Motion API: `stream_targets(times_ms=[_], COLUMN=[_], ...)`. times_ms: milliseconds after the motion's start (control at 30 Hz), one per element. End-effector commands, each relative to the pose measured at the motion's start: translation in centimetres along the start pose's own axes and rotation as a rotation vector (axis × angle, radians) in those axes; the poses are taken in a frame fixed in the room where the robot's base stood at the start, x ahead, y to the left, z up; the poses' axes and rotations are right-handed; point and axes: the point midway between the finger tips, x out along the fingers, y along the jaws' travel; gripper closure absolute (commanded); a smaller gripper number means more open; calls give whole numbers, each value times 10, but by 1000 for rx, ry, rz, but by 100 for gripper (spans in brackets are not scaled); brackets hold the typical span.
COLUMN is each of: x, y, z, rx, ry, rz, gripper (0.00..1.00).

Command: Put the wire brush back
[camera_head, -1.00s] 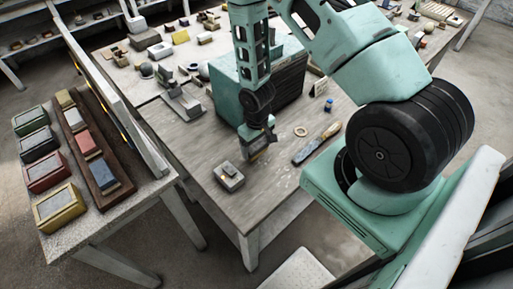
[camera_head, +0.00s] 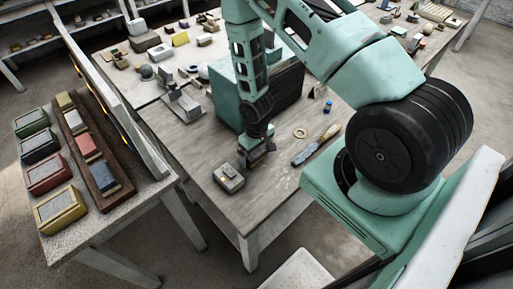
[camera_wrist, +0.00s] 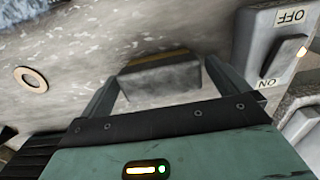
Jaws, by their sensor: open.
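A small grey block with a yellow-brown band (camera_wrist: 162,76) lies on the worktable between the fingertips of my gripper (camera_wrist: 161,82) in the wrist view. I cannot tell for sure whether it is the wire brush. My gripper points down at the table in the head view (camera_head: 257,155), with its fingers apart, one on each side of the block. It hides most of the block there. A long tool with a wooden handle and a flat blue-grey head (camera_head: 304,153) lies to the right, apart from my gripper; its kind is unclear too.
A switch box (camera_head: 229,178) stands close left of my gripper; its ON/OFF switch (camera_wrist: 290,52) shows at right in the wrist view. A ring (camera_head: 300,133) and a blue-capped bottle (camera_head: 328,107) lie right. A brown tray (camera_head: 113,192) with coloured blocks is on the left table.

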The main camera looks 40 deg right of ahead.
Motion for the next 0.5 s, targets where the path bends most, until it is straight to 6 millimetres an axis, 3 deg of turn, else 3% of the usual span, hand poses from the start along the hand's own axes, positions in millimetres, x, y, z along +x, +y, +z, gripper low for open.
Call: stream_targets(times_ms=[167, 500], x=[-11, -63], y=[0, 0], z=[-2, -2], rx=[1, 2], ry=[3, 6], rz=[0, 0], gripper=[0, 0])
